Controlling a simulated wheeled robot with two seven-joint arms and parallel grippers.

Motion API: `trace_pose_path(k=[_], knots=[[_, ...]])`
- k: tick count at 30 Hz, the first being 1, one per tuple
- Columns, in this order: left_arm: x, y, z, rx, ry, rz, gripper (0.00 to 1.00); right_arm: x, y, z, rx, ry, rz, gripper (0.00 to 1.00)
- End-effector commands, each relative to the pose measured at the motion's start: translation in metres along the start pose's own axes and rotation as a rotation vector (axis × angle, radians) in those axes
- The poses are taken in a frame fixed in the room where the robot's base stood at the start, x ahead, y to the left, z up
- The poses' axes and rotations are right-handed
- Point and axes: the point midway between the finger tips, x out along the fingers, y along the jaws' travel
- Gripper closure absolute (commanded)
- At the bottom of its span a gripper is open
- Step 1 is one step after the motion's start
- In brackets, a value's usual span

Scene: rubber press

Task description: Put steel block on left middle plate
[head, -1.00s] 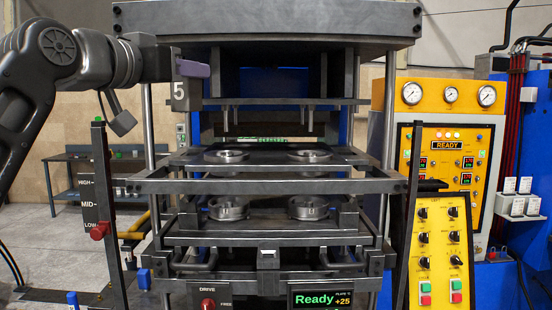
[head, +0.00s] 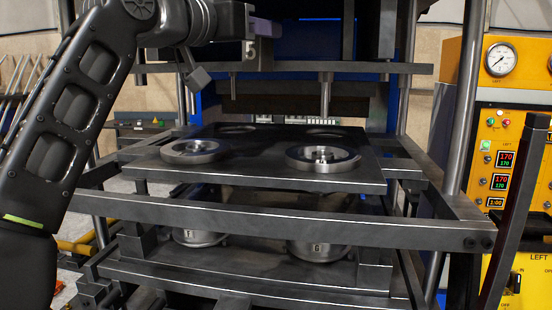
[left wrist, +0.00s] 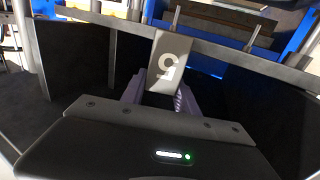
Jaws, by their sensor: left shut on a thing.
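A lower shelf (head: 250,265) holds round pieces marked F (head: 200,237) and G (head: 318,250). The block is clear of the plates. My right gripper is out of view.
A horizontal front rail (head: 280,222) crosses before the plates. Vertical pins (head: 325,95) hang from an upper crossbar (head: 380,67). Steel columns (head: 460,95) stand at the sides, and a yellow control panel (head: 500,130) is at right. Space above the ringed plate is open.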

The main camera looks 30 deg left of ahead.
Motion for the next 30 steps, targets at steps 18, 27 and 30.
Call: trace_pose_path(k=[18, 27, 30], knots=[[0.005, 0.0, 0.0, 0.0, 0.011, 0.0, 1.0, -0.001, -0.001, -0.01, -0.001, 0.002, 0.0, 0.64], [0.003, 0.0, 0.038, 0.0, 0.01, 0.0, 1.0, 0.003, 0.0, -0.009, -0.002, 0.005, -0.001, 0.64], [0.003, 0.0, 0.061, -0.001, 0.01, 0.0, 1.0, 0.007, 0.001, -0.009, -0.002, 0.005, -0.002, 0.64]])
